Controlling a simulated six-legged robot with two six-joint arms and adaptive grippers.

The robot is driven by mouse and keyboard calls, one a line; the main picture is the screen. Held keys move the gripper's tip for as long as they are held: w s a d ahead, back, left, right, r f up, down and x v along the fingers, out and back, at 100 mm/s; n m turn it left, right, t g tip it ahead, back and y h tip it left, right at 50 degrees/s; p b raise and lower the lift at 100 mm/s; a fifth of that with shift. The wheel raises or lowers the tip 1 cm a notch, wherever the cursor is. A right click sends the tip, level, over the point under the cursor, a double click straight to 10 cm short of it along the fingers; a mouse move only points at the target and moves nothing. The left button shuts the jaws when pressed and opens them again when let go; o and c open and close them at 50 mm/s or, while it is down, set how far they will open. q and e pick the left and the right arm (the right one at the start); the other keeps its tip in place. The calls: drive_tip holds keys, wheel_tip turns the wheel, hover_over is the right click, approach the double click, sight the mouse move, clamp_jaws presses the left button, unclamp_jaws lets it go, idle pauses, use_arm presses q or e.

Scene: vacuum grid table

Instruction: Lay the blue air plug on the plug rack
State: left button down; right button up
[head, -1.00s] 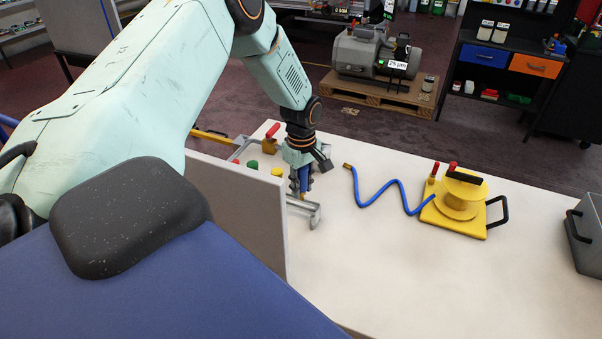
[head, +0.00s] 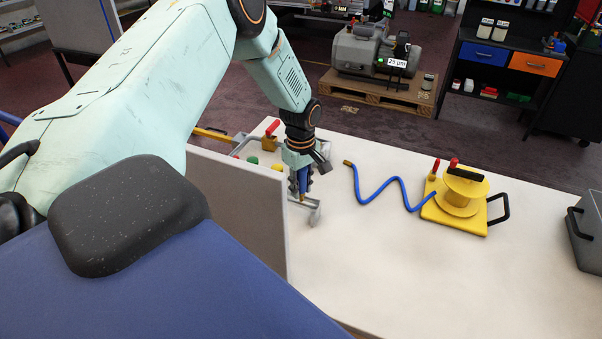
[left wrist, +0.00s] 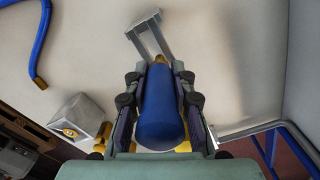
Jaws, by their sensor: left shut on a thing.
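My left gripper (head: 302,186) is shut on the blue air plug (head: 304,178), its brass tip pointing down in the head view. The left wrist view shows the plug (left wrist: 160,110) between the fingers (left wrist: 161,85), brass tip toward the rack. The plug rack, a grey metal piece with two rails (head: 315,214), stands on the table just beyond the plug's tip; it also shows in the left wrist view (left wrist: 158,42). The fingers hide part of the rack, and I cannot tell whether plug and rack touch. My right gripper is not in view.
A grey panel (head: 240,205) stands close on the left. Behind the gripper, a grey frame carries a red-handled yellow part (head: 270,134). The table front (head: 400,280) is clear.

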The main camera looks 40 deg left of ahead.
use_arm(q)
drive_tip(key=shift+w+d+f, duration=0.1)
drive_tip(key=shift+f, duration=0.25)
drive_tip(key=shift+f+b, duration=0.55)
drive_tip(key=shift+f, duration=0.25)
drive_tip(key=c, duration=1)
unclamp_jaws()
drive_tip(key=shift+c, duration=0.2)
wheel_tip(320, 180, up, 12)
drive_tip(key=shift+r, duration=0.1)
